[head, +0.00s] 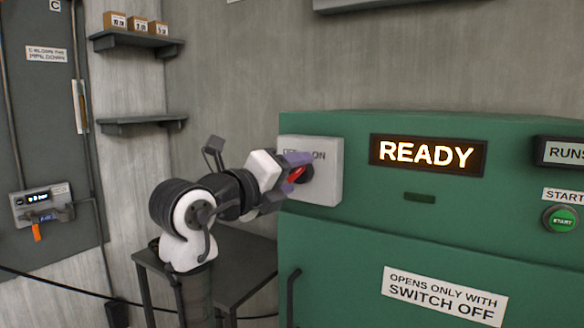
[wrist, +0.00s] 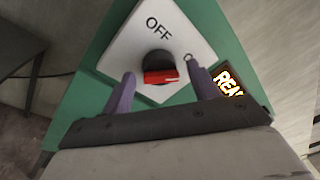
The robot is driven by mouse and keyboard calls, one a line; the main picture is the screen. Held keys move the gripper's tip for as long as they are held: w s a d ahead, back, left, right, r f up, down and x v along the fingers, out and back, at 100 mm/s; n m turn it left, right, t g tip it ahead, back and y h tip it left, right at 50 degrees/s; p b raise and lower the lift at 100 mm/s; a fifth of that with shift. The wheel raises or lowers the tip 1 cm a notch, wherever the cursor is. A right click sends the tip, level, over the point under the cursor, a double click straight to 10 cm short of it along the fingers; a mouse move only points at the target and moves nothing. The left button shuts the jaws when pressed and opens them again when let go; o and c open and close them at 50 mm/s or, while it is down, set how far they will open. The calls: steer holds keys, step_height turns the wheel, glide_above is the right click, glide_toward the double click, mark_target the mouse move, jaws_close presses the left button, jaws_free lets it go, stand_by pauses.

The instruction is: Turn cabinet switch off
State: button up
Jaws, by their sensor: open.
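The cabinet switch is a black round knob with a red bar (wrist: 160,76) on a light plate (wrist: 125,48). The plate reads OFF, and a second label is partly covered by a finger; the head view shows it as ON. The red bar lies crosswise in the wrist view, its pale end to the right, on the ON side. My gripper (wrist: 160,70) is open, its purple fingers on either side of the knob with visible gaps. In the head view my gripper (head: 298,172) is at the plate (head: 325,172) and partly hides the knob and OFF label.
The green cabinet (head: 340,245) has a lit READY display (head: 427,153), a green START button (head: 560,219) and a sign reading "opens only with switch off" (head: 444,296). A dark table (head: 240,255) stands beside it. Wall shelves (head: 140,124) are at the left.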

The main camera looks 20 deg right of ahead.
steer(key=shift+w+d, duration=0.15)
steer(key=shift+d, duration=0.05)
steer(key=c, duration=0.9)
